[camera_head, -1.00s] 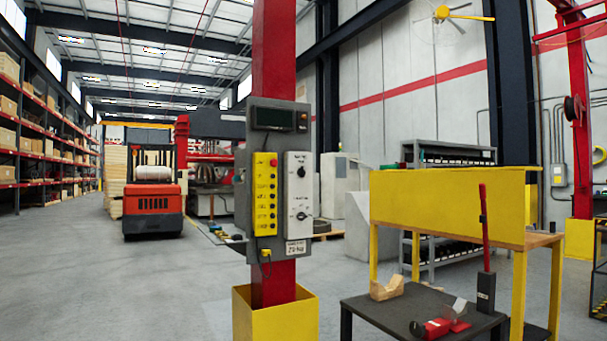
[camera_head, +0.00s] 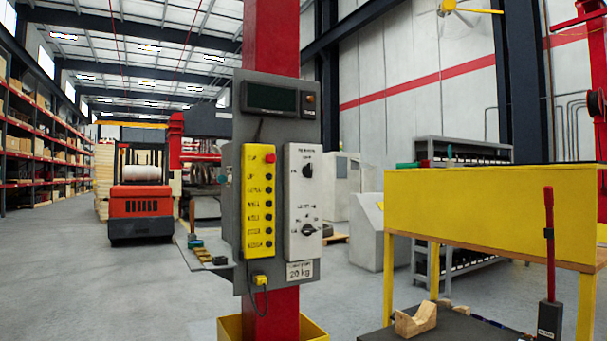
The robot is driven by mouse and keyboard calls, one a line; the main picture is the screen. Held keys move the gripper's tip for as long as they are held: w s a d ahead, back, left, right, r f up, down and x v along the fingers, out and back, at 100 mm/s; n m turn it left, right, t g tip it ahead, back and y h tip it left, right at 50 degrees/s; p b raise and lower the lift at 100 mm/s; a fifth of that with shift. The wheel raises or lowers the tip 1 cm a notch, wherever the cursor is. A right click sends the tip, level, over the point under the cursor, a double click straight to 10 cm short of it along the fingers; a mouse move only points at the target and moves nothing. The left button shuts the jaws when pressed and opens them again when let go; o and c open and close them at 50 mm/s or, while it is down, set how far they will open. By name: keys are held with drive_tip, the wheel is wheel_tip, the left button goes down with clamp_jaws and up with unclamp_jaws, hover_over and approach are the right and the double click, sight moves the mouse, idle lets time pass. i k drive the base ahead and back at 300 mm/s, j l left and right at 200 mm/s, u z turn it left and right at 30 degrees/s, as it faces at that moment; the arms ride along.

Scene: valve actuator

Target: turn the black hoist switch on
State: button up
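A grey control panel (camera_head: 279,100) is fixed to a red post (camera_head: 270,40). On its right side is a white plate (camera_head: 304,200) with two black rotary switches, an upper one (camera_head: 307,171) and a lower one (camera_head: 307,230). The labels beside them are too small to read, so I cannot tell which is the hoist switch or how either is set. On the left is a yellow button box (camera_head: 258,205) with a red button on top and several black buttons. A dark display (camera_head: 270,97) sits above. My gripper is not in view.
A yellow base (camera_head: 230,330) surrounds the post's foot. A small shelf with items (camera_head: 205,255) juts out at the panel's left. At right stand a yellow-sided workbench (camera_head: 470,215) and a low dark table (camera_head: 440,328). A red forklift (camera_head: 141,205) is behind left. Floor at left is clear.

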sight(307, 171)
drive_tip(key=i+l+u, duration=0.1)
drive_tip(key=i, duration=1.4)
